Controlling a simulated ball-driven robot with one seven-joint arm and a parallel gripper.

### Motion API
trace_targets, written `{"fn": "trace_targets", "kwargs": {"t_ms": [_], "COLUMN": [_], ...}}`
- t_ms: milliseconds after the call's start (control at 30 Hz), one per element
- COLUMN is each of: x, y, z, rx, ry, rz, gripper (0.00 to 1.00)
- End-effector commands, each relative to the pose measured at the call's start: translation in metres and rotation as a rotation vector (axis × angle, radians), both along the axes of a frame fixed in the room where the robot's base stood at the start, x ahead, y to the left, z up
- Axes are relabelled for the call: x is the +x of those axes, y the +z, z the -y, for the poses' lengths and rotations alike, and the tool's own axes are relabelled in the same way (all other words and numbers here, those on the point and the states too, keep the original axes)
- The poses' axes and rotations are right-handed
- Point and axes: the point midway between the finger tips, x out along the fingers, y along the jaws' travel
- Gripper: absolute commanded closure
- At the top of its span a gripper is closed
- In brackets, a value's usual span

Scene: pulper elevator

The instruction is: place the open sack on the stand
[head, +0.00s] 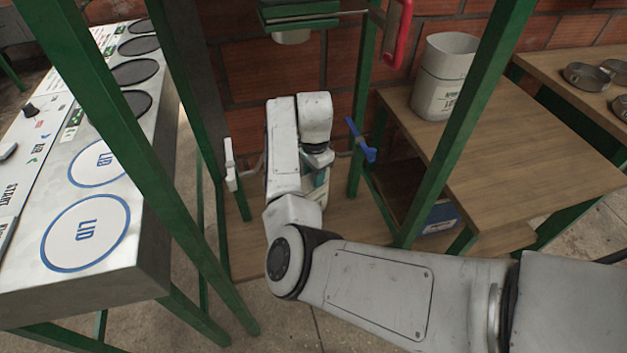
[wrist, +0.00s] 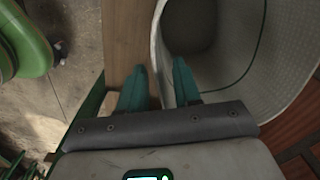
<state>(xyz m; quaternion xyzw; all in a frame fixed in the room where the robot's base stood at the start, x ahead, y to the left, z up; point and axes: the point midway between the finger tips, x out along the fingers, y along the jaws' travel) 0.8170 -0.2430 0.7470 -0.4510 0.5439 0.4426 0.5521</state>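A pale, round, open sack (wrist: 235,60) with a dark interior fills the upper right of the wrist view. My gripper (wrist: 160,75) has two teal fingers standing apart, one on each side of the sack's near wall. The right finger shows against the inside, the left one outside over wood. I cannot tell whether they touch the wall. In the head view my arm hides most of the gripper (head: 318,180) and the sack. A green frame with a wooden base board (head: 355,228), apparently the stand, surrounds the gripper. The sack's underside is hidden.
Green posts (head: 480,90) stand close around my arm. A blue lever (head: 362,140) and a white lever (head: 230,165) flank it. A printed white container (head: 445,80) stands on the wooden table (head: 520,140). A control panel (head: 70,170) is at left, brick wall behind.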

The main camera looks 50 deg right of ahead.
Motion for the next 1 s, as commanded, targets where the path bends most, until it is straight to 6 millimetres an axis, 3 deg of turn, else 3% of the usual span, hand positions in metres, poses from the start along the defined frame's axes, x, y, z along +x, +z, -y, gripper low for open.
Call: {"fn": "trace_targets", "kwargs": {"t_ms": [200, 500, 767, 867, 1000], "x": [0.000, -0.001, -0.005, -0.018, -0.051], "y": [0.048, 0.084, 0.086, 0.079, 0.063], "z": [0.000, 0.000, 0.002, 0.011, 0.029], "rx": [-0.002, -0.001, -0.011, -0.051, -0.155], "ry": [0.000, 0.002, 0.011, 0.051, 0.195], "rz": [0.004, 0.001, -0.002, -0.006, -0.022], "gripper": [0.67, 0.67, 0.67, 0.67, 0.67]}}
